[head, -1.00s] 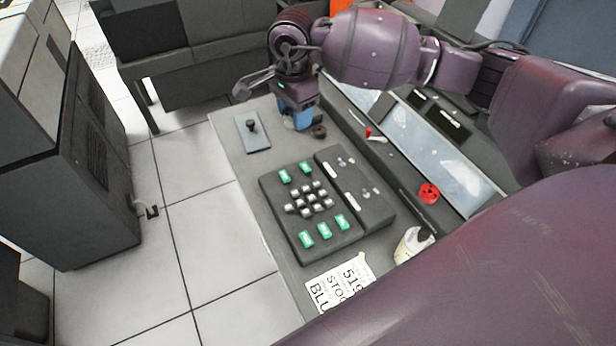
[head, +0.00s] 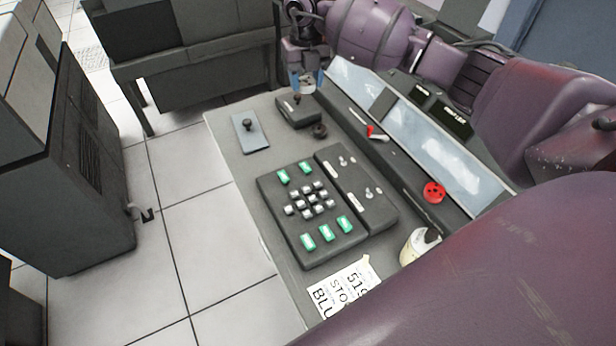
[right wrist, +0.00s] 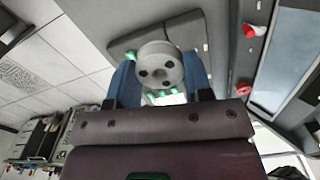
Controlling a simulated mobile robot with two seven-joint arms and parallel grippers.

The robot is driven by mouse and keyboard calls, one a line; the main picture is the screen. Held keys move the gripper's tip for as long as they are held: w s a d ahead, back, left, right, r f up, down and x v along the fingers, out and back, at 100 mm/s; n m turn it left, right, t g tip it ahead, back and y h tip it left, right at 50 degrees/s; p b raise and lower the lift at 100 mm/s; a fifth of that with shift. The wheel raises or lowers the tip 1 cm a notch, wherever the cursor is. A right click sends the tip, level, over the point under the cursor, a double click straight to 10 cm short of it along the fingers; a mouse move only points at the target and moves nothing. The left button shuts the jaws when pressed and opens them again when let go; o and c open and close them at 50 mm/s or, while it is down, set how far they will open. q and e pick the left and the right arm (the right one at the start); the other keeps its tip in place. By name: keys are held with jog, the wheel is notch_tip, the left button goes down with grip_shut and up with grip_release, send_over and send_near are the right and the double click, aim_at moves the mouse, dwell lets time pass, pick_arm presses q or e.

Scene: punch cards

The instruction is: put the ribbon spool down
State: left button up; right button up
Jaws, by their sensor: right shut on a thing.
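The ribbon spool (right wrist: 159,67) is a pale grey disc with dark holes in its face. In the right wrist view it sits between the blue fingers of my right gripper (right wrist: 160,82), which is shut on it. In the head view my right gripper (head: 306,82) is at the far end of the desk, beyond a small dark box with a knob (head: 297,111). The spool is hard to make out there, and I cannot tell its height. My left gripper is not in view.
The grey desk (head: 225,118) holds a blue-grey plate with a knob (head: 250,132), a dark ring (head: 320,130), a keypad (head: 312,205), a printed card (head: 343,288) and a pale container (head: 415,246). A sloped console with a red knob (head: 434,192) runs along the right.

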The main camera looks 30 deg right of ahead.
jog(key=b, duration=0.3)
send_over(307, 149)
jog(key=shift+m, duration=0.4)
notch_tip(307, 149, down, 14)
jog(key=shift+r, duration=0.1)
jog(key=shift+f, duration=0.35)
notch_tip(307, 149, down, 5)
jog(key=shift+f+b, duration=0.2)
jog(key=shift+b, duration=0.3)
jog(key=shift+f, duration=0.2)
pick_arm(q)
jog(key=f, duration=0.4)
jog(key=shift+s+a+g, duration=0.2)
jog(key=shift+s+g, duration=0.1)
pick_arm(e)
jog(key=shift+r, duration=0.15)
